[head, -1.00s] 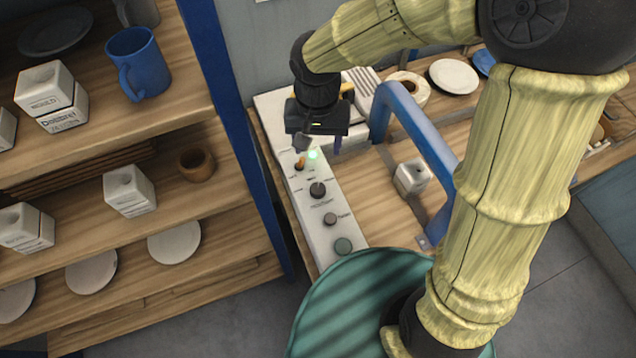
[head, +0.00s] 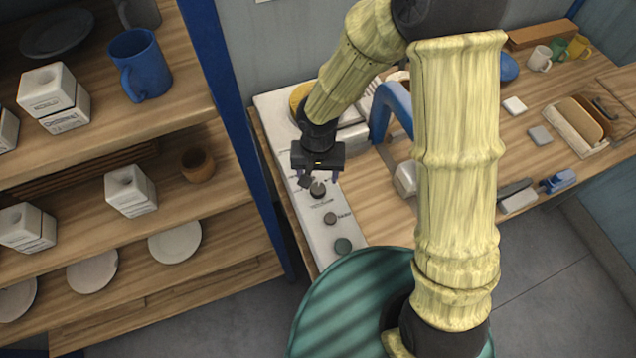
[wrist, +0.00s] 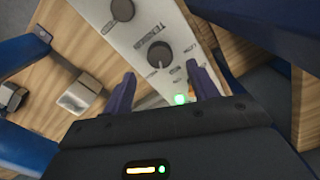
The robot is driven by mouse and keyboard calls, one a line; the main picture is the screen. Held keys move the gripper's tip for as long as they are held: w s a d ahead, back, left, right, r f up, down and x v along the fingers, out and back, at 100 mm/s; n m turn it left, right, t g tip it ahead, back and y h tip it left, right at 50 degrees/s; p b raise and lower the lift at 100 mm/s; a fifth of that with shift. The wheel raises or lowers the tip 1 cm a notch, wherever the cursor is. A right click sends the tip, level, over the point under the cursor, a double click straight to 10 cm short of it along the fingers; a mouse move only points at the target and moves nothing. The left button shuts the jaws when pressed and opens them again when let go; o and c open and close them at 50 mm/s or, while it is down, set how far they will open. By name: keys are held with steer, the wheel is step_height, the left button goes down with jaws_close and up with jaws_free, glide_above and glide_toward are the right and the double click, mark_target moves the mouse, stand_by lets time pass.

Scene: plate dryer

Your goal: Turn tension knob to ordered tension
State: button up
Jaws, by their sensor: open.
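A long white control panel (head: 322,240) lies on the wooden bench. Its dark round tension knob (head: 318,188) shows just beyond my gripper (head: 319,178). In the wrist view the tension knob (wrist: 158,54) has the word TENSION printed beside it and small setting labels around its other side, too blurred to read surely. My gripper (wrist: 160,72) is open and empty. Its two fingers point toward the panel with the knob between their lines, slightly past the tips; I see no contact. The knob's pointer direction is not clear.
A glowing green light (wrist: 180,99) shows between my fingers. A blue arched frame (head: 392,100) and a white block (head: 406,178) stand to the right. A blue shelf post (head: 232,130) rises to the left.

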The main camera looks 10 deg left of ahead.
mark_target(318, 188)
step_height(318, 188, down, 5)
steer(key=shift+f, duration=0.2)
steer(key=c, duration=1)
